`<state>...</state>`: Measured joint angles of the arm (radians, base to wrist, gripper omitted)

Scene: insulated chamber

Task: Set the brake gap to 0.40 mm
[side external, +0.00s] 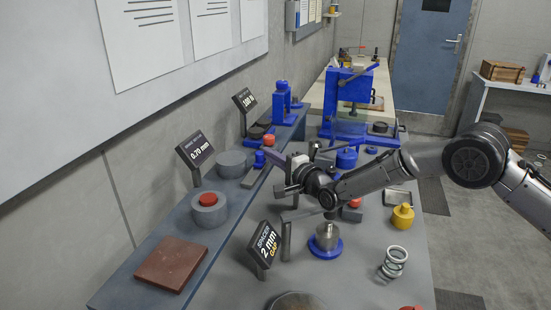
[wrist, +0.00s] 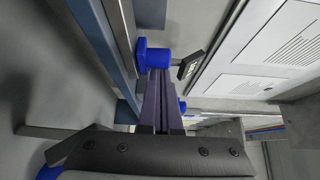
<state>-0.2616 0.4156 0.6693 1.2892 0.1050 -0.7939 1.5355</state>
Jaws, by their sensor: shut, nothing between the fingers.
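A small black sign (side external: 195,151) on the shelf in the side view reads 0.70 mm; its smaller top line is hard to read. A small blue knob (side external: 259,160) sits on the shelf edge to the right of the sign. What looks like the same knob is large in the wrist view (wrist: 153,58), on a short shaft. My gripper (side external: 268,154) is shut and empty, with its long dark fingers pointing at the knob. In the wrist view, the fingertips (wrist: 157,76) end right at the knob's edge; I cannot tell whether they touch it.
On the shelf are a grey cylinder with a red top (side external: 208,208), a dark grey disc (side external: 231,163) and a brown plate (side external: 172,262). A "SPACER 2 mm GAP" sign (side external: 264,249), a spring (side external: 393,262) and a yellow weight (side external: 402,217) stand on the bench. A blue press (side external: 353,97) stands behind.

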